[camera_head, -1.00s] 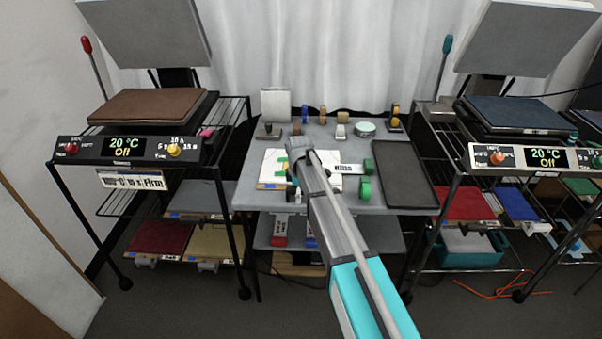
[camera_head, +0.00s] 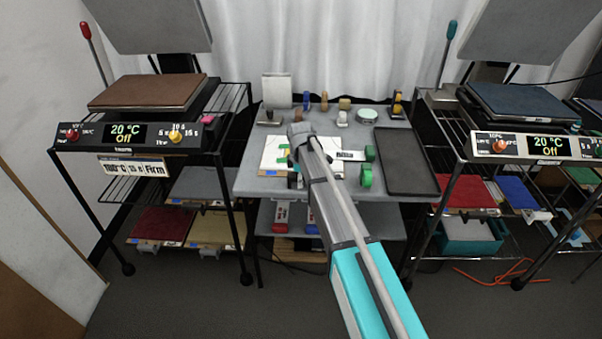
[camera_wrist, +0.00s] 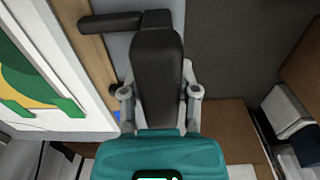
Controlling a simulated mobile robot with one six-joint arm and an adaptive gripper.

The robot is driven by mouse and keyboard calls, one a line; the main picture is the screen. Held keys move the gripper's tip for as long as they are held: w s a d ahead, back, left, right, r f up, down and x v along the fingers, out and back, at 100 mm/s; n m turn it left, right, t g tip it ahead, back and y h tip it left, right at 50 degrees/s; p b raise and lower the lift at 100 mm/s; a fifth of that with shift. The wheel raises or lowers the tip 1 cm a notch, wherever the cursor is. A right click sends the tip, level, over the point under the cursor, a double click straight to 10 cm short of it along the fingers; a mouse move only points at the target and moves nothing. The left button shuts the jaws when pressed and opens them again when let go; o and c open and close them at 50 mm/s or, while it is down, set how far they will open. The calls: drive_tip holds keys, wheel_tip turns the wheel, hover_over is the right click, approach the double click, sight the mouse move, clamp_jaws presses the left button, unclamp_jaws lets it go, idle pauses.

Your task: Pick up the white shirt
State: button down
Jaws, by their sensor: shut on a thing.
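The white shirt (camera_head: 275,165) lies flat on the grey table in the head view, with a green and yellow print on it. In the wrist view, part of a white printed surface (camera_wrist: 20,95), beside a wooden strip, fills the left side; I take it for the same shirt. My gripper (camera_wrist: 158,35) has its dark fingers together at a dark bar-like handle (camera_wrist: 108,23). The bar's join to the shirt's board is hidden. In the head view my arm covers the shirt's right part and the gripper's grip.
A dark tray (camera_head: 405,160) lies right of the shirt on the table (camera_head: 250,187). Several small items stand at the back. Heat presses stand left (camera_head: 150,92) and right (camera_head: 520,105), above wire racks with colored shirts.

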drive_tip(key=shift+r, duration=0.1)
drive_tip(key=shift+r+p, duration=0.95)
drive_tip(key=shift+p, duration=0.05)
drive_tip(key=s+d+r+p, duration=0.3)
drive_tip(key=s+r+p, duration=0.8)
drive_tip(key=s, duration=0.2)
drive_tip(key=shift+s+d, duration=0.25)
drive_tip(key=shift+d, duration=0.05)
